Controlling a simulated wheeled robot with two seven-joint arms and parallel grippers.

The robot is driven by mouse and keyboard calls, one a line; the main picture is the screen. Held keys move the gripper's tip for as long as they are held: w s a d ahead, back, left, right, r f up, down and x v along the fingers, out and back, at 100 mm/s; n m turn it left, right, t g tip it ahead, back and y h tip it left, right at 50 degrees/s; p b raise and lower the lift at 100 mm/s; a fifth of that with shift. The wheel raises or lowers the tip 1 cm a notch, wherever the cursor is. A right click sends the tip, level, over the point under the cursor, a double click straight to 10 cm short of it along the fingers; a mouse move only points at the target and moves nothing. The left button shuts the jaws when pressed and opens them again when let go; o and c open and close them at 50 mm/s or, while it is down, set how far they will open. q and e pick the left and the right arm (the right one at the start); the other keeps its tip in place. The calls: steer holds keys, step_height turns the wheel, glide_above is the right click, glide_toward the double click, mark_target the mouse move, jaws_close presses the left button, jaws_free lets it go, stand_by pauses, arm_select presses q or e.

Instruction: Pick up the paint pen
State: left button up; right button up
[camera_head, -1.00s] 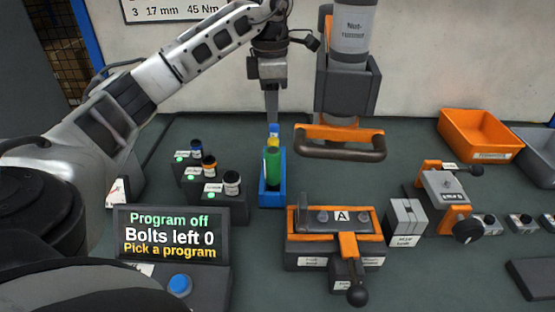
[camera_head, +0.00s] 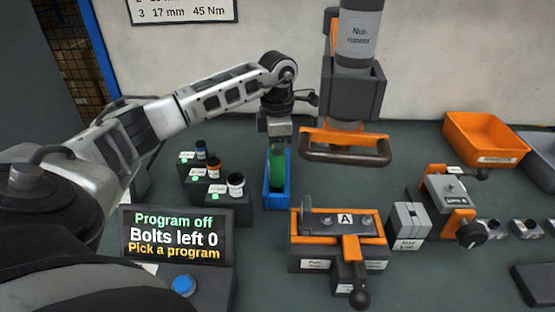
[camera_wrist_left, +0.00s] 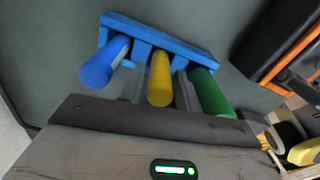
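A blue holder (camera_head: 276,203) on the bench carries three upright pens, seen from above in the left wrist view: a blue pen (camera_wrist_left: 104,62), a yellow pen (camera_wrist_left: 160,80) and a green pen (camera_wrist_left: 211,94). The task does not say which colour is the paint pen. My left gripper (camera_wrist_left: 158,88) is lowered over the holder, with one finger on each side of the yellow pen. Small gaps seem to show between fingers and pen, so it looks open. In the head view the left gripper (camera_head: 277,145) hides the blue and yellow pens. My right gripper is out of view.
Several small bottles (camera_head: 235,185) on dark blocks stand left of the holder. The orange tool handle (camera_head: 345,148) hangs close at its right. An orange-topped fixture (camera_head: 340,222) and a display box (camera_head: 177,235) are nearer. An orange bin (camera_head: 484,137) is at right.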

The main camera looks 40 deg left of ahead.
arm_select(q)
jaws_close()
steer(key=shift+r, duration=0.15)
step_height(320, 180, up, 18)
steer(key=p, duration=0.2)
stand_by(0.4)
